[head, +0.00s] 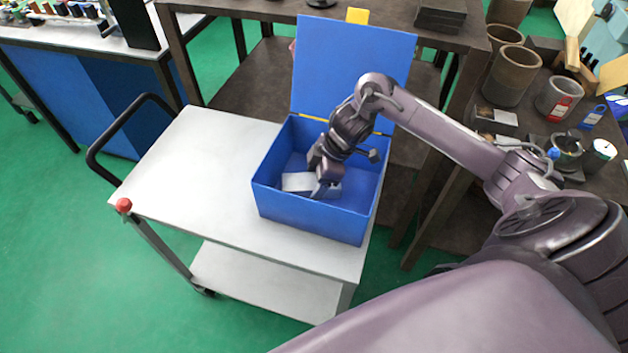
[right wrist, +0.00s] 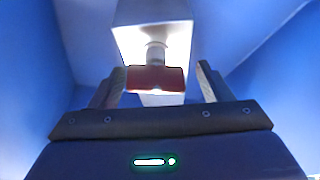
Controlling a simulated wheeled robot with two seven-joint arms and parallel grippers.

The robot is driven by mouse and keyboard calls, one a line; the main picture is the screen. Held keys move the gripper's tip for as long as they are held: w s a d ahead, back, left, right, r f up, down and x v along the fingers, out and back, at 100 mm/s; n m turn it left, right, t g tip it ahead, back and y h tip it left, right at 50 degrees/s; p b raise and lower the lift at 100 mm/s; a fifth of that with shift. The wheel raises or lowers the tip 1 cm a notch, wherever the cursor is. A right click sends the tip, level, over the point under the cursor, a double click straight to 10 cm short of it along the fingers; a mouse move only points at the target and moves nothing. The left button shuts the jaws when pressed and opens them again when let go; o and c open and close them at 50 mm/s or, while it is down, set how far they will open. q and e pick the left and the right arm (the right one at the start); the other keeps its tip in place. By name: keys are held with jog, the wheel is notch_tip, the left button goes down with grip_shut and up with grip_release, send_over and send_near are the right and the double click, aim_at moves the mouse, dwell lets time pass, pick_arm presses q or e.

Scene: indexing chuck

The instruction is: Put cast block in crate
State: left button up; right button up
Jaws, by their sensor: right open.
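The crate is a blue box (head: 310,218) with its lid (head: 350,70) raised, on top of a white cart. The cast block (head: 298,182) is a pale grey block lying inside the crate. In the right wrist view the block (right wrist: 150,40) has a short stem with a reddish-brown crosspiece (right wrist: 157,79) on it. My right gripper (head: 325,188) reaches down into the crate beside the block. In the right wrist view its two fingers (right wrist: 158,85) stand apart on both sides of the crosspiece, with gaps visible. My left gripper is not in view.
The white cart (head: 190,165) has a bare top left of the crate and a black handle (head: 125,130). A dark bench (head: 240,75) stands behind. A shelf at right holds brown cylinders (head: 511,75) and other parts.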

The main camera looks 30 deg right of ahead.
jog(key=v, duration=1.1)
jog(key=shift+p, duration=0.45)
jog(key=shift+d+r, duration=0.1)
